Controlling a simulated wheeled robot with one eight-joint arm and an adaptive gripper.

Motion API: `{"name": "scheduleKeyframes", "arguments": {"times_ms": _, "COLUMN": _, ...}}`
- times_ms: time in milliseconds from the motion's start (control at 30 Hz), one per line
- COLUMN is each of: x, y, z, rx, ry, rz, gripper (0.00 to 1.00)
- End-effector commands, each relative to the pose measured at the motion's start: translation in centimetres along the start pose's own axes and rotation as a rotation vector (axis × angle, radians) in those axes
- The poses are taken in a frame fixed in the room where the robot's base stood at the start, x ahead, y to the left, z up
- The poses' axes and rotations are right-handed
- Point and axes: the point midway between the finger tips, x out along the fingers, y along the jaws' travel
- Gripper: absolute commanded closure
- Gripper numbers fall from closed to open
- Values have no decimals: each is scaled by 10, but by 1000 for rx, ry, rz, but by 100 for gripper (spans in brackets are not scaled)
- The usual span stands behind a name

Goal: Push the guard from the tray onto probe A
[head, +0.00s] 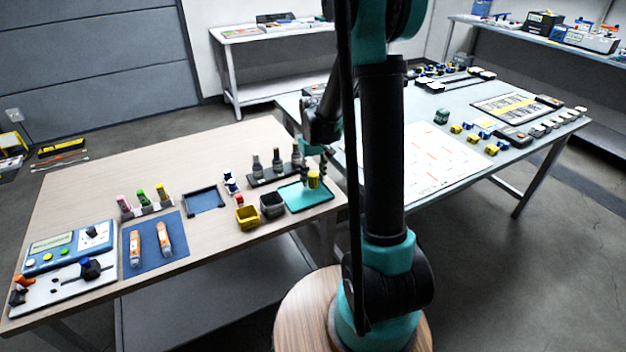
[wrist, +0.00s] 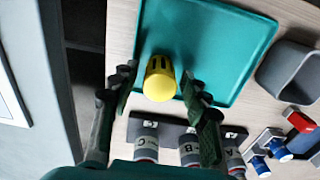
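The yellow guard (head: 313,180), a small slotted cap, is at the teal tray (head: 296,201); it also shows in the wrist view (wrist: 160,80). My gripper (head: 315,163) is over the tray, its fingers (wrist: 159,73) open on either side of the guard, with small gaps visible. Whether the guard rests fully on the tray is hard to tell. Three dark probes with grey bands stand in a dark rack beside the tray. Their labels show in the wrist view: probe A (wrist: 233,158) is farthest from the tray, then B (wrist: 190,152) and C (wrist: 146,140).
A grey bin (head: 272,206) and a yellow bin (head: 247,217) stand left of the tray. A blue mat (head: 176,247) with orange-white tools is farther left. Bare wood lies behind these.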

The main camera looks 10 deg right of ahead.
Motion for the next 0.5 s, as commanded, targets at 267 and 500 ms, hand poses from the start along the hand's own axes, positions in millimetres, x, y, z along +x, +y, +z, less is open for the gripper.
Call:
{"name": "scheduleKeyframes", "arguments": {"times_ms": 267, "x": 0, "y": 0, "z": 0, "rx": 0, "ry": 0, "rz": 0, "gripper": 86}}
{"name": "scheduleKeyframes", "arguments": {"times_ms": 500, "x": -7, "y": 0, "z": 0, "rx": 0, "ry": 0, "rz": 0, "gripper": 86}}
